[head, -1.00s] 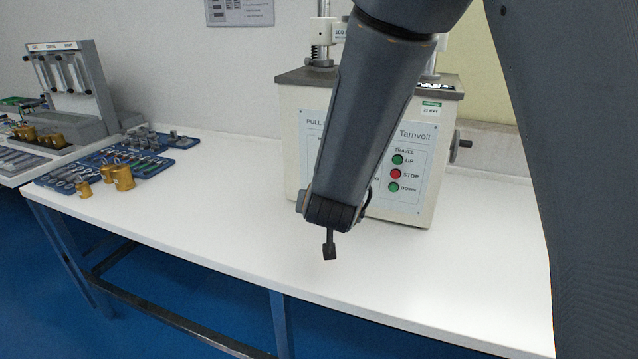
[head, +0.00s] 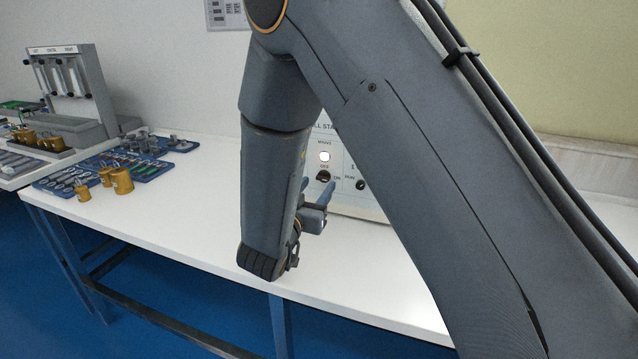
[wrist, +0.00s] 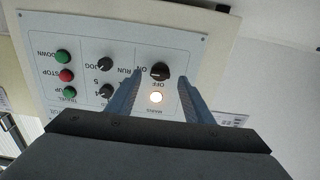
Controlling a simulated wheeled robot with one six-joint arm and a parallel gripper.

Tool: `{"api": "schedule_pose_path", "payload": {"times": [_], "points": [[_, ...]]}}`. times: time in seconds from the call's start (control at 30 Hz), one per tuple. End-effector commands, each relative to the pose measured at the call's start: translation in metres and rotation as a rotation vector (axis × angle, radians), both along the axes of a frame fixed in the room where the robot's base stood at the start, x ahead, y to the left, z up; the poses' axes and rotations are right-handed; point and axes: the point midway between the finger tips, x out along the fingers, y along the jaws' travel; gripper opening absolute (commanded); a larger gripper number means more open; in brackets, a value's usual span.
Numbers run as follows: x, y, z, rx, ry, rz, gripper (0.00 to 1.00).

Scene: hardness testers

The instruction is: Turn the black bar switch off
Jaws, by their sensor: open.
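The black bar switch (wrist: 160,71) is on the tester's front panel, with ON and OFF labels beside it. It also shows in the head view (head: 323,176). Its bar seems to lie towards ON, but it is small. The white mains lamp (wrist: 156,97) beside it is lit. My gripper (wrist: 160,76) is open, its two blue-grey fingers pointing at the panel, one on either side of the switch in the wrist view. In the head view my gripper (head: 317,188) is just in front of the panel. I cannot tell whether the fingers touch the switch.
In the wrist view, a JOG/RUN knob (wrist: 104,65), another black knob (wrist: 106,91), green buttons and a red stop button (wrist: 66,76) share the panel. My arm hides much of the tester in the head view.

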Motion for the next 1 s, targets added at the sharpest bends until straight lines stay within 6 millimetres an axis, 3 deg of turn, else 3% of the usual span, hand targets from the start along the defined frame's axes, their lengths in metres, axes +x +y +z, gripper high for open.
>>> {"api": "schedule_pose_path", "payload": {"times": [0.2, 0.5, 0.53, 0.77, 1.0], "points": [[0.020, -0.007, 0.000, 0.000, 0.001, 0.000, 0.47], [0.023, -0.008, 0.000, 0.000, 0.001, 0.002, 0.47], [0.023, -0.008, 0.000, 0.000, 0.001, 0.002, 0.45], [0.023, -0.008, 0.000, 0.000, 0.001, 0.001, 0.06], [0.023, -0.008, 0.000, -0.015, 0.006, 0.002, 0.06]]}}
